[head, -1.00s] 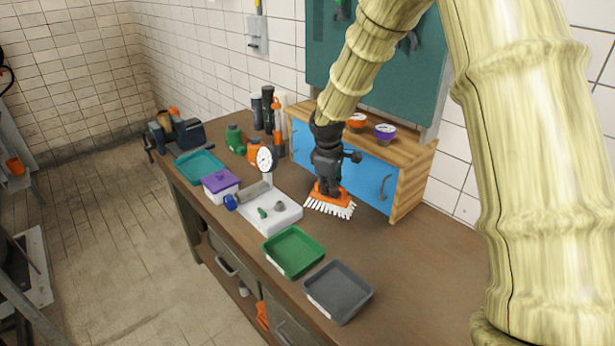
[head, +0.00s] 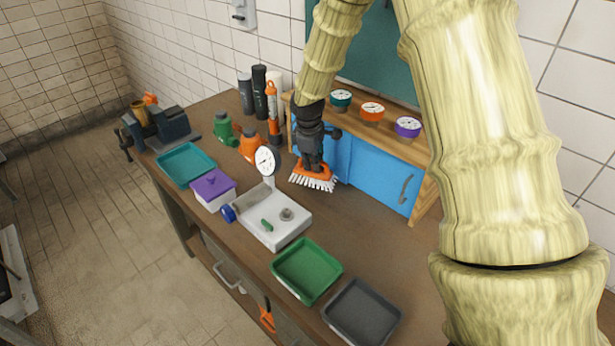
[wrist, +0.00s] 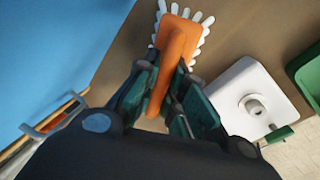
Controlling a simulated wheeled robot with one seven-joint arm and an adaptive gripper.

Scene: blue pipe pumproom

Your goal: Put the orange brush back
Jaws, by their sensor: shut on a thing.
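The orange brush (head: 314,176) has an orange body and white bristles pointing down. My gripper (head: 311,160) is shut on it from above, in front of the blue cabinet. In the wrist view the brush (wrist: 176,42) has its orange handle between the two fingers of my gripper (wrist: 165,100). The bristles are just over or on the bench; I cannot tell whether they touch it.
The blue-doored cabinet (head: 378,179) stands close behind, with several gauges on top. The white scale (head: 275,222) is at front left. A green tray (head: 307,270) and a grey tray (head: 361,312) lie farther right. Bottles and dark cylinders (head: 259,92) stand at back left.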

